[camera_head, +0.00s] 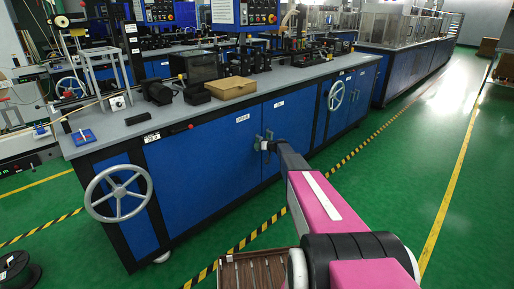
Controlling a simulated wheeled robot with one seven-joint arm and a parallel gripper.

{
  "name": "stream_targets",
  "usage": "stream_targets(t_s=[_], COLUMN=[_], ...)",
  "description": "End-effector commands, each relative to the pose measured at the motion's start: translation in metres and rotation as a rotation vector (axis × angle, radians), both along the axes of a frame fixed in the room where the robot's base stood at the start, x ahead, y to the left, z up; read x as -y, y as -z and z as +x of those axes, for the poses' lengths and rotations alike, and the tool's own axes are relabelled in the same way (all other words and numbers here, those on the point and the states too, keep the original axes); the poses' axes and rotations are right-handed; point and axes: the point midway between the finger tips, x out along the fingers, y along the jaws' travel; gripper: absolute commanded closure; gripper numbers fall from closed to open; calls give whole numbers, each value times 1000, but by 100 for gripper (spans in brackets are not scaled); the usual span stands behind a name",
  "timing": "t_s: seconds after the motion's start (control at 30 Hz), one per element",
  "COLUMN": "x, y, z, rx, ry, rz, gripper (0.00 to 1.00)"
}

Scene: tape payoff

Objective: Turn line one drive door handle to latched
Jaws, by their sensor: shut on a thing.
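The line one drive door handle (258,138) is a small dark fitting at the seam between two blue door panels (230,145) on the front of the long machine bench. My gripper (264,143) is at this handle and shut on it, at the end of my pink and dark arm. The fingers and most of the handle are small and partly hidden by the arm's end, so I cannot tell the handle's exact angle. The blue doors look closed.
A grey handwheel (118,194) sticks out at the bench's near left end, and another handwheel (336,96) is farther right. A cardboard box (231,88) lies on the benchtop. Black-yellow tape (262,229) marks the green floor, clear to the right. A black spool (17,271) is bottom left.

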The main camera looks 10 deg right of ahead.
Motion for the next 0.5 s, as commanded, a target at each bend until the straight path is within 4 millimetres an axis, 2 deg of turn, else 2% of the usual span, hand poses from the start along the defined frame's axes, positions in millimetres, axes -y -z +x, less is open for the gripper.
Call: stream_targets(t_s=[0.5], x=[16], y=[5], z=[12], rx=[216], ry=[2], rz=[-296], gripper=[100])
